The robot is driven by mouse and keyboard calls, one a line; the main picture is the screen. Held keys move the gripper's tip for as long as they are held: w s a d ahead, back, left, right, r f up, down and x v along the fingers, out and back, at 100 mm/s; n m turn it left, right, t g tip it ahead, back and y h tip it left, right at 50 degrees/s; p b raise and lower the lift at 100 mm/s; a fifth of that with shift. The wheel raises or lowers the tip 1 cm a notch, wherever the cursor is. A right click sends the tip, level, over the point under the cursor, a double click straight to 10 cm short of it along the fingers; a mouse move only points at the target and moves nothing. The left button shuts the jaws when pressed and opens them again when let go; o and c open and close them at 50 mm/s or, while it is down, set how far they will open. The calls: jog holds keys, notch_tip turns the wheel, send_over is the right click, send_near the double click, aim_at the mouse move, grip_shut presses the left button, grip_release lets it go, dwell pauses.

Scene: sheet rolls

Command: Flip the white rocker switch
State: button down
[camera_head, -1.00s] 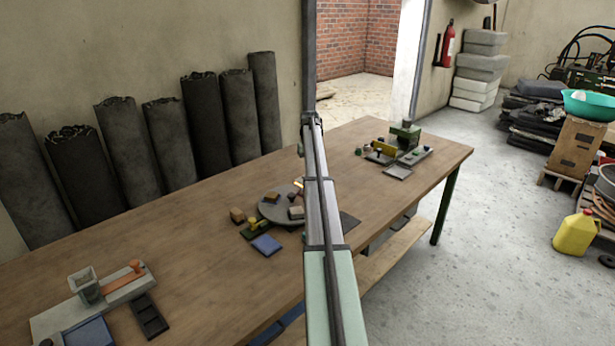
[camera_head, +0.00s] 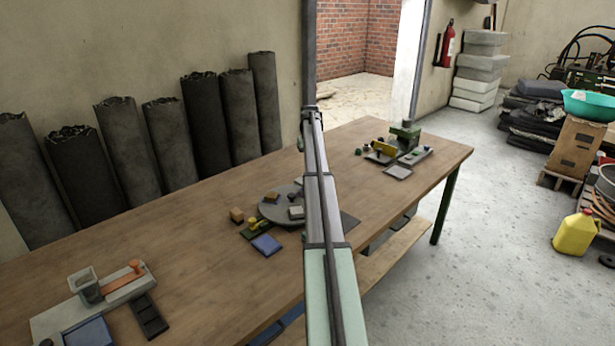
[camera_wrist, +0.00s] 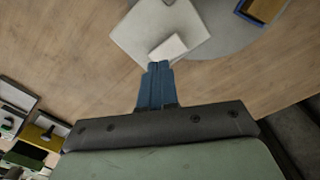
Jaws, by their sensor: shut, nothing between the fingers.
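A white rocker (camera_wrist: 168,47) sits on a pale square plate (camera_wrist: 150,27) at the top middle of the wrist view. My gripper (camera_wrist: 158,66) is shut and empty, its blue fingertips at the near edge of the rocker. I cannot tell whether they touch it or are just above it. The fingertips hide part of the plate. In the head view my arm hides the gripper, and I cannot pick out the rocker with certainty.
A grey round disc (camera_head: 272,212) with small blocks lies on the wooden table (camera_head: 190,260), beside a blue-and-yellow piece (camera_head: 266,243). A green device (camera_head: 405,132) stands at the far right. A grey device with an orange lever (camera_head: 125,275) is at the near left.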

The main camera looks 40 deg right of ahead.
jog(key=shift+r, duration=2.15)
